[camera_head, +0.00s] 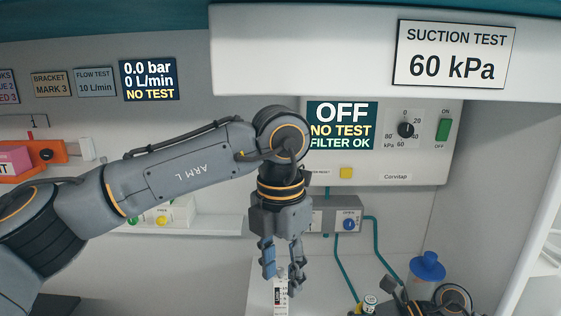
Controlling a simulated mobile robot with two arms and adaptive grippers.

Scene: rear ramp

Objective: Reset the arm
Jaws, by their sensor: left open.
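My left arm reaches in from the left, and its left gripper (282,270) hangs down, fingers apart, in front of the wall panel. A small white upright piece with scale marks (281,296) shows just below and between the fingertips. I see nothing held, though whether the fingers touch this piece is unclear. Dark grey parts of what looks like my right arm (455,297) show at the bottom right, cut off by the frame edge. The state of the right gripper cannot be made out there.
A suction unit's display (342,125) reads OFF, beside a dial (405,130) and green switch (443,130). A sign (455,55) reads 60 kPa. A blue-lidded canister (427,268) and teal hoses (344,270) stand right of the left gripper. An orange bracket (45,155) is at far left.

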